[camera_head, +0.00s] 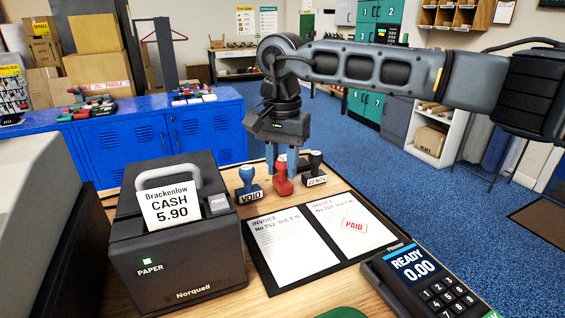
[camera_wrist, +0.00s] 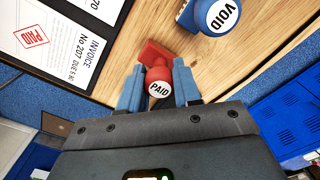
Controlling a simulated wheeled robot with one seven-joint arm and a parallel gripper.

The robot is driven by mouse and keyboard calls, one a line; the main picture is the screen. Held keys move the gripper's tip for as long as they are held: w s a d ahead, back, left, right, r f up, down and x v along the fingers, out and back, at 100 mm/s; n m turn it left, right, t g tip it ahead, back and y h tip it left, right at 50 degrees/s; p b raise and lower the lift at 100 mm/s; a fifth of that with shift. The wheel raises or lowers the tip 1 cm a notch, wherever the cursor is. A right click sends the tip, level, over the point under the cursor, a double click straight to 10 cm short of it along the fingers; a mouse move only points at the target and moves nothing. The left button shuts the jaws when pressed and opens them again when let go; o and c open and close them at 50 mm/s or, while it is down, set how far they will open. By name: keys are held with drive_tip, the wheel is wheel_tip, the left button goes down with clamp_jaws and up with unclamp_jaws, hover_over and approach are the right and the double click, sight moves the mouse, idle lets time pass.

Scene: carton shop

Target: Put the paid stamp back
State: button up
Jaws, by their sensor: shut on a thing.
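The red paid stamp (camera_head: 283,183) is upright between the blue VOID stamp (camera_head: 246,180) and the black date stamp (camera_head: 315,170) near the far edge of the wooden counter. My gripper (camera_head: 281,160) comes down from above and is shut on the paid stamp. In the wrist view the blue fingers of my gripper (camera_wrist: 158,78) flank its red handle, and the paid stamp (camera_wrist: 153,52) shows its PAID top label. Its base looks at or very near the wood; exact contact is not clear. The VOID stamp also shows in the wrist view (camera_wrist: 222,16).
A black board (camera_head: 262,262) holds two invoices; the right one (camera_head: 350,222) bears a red PAID mark. A black receipt printer (camera_head: 178,250) stands left and a card terminal (camera_head: 425,280) front right. Blue lockers (camera_head: 165,137) stand behind.

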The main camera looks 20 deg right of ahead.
sight(282, 159)
drive_tip(key=o, duration=0.9)
drive_tip(key=shift+f, duration=0.1)
drive_tip(key=shift+c, duration=0.2)
wheel_tip(282, 159, up, 12)
